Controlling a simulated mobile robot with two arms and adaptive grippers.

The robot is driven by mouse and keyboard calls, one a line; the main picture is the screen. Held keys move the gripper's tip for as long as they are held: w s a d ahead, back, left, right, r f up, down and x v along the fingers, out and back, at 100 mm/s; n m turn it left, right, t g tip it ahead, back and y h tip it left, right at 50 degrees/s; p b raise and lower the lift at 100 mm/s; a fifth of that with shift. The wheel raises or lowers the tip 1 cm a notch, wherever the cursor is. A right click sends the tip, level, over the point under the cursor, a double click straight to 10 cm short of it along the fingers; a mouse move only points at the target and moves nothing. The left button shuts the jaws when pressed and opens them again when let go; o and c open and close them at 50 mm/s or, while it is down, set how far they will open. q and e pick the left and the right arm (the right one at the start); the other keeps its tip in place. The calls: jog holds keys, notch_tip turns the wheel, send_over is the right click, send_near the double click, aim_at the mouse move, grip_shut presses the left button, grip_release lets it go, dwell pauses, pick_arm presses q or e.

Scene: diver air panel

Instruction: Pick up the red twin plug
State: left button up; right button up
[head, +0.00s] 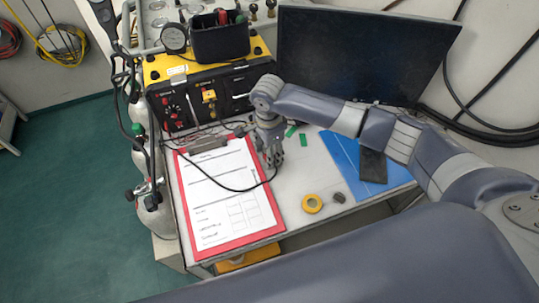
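I cannot make out the red twin plug for certain. Small red parts (175,112) show on the black front of the yellow-topped panel box (207,98), too small to tell apart. My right gripper (274,161) points down over the table, beside the right edge of the red clipboard (239,237). Its fingers are small and I cannot tell whether they are open or hold anything. A thin black cable (243,190) loops across the clipboard's paper and ends up by the gripper's fingers. My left gripper is not in view.
A dark monitor (350,55) stands behind the table. A yellow tape roll (312,203), a small dark piece (339,198), green pieces (303,139) and a blue sheet (345,155) with a dark flat object (373,165) lie to the right. Bare table shows around the tape.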

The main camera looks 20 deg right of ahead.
jog(key=c, duration=0.7)
jog(key=shift+r, duration=0.1)
jog(key=shift+r, duration=0.45)
notch_tip(320, 180, up, 3)
jog(key=shift+f+b, duration=0.2)
jog(key=shift+b, duration=0.5)
jog(key=s+a, duration=0.1)
jog(key=s, duration=0.4)
jog(key=s+a+r+b, duration=0.1)
jog(key=s+a, duration=0.1)
jog(key=s, duration=0.3)
jog(key=s+a, duration=0.2)
jog(key=s, duration=0.2)
jog(key=shift+s+a+r+b, duration=0.2)
jog(key=shift+s+a+b, duration=0.1)
jog(key=shift+s, duration=0.1)
jog(key=shift+s+r, duration=0.15)
jog(key=shift+r, duration=0.05)
jog(key=shift+r+p, duration=1.3)
jog(key=shift+p, duration=1.7)
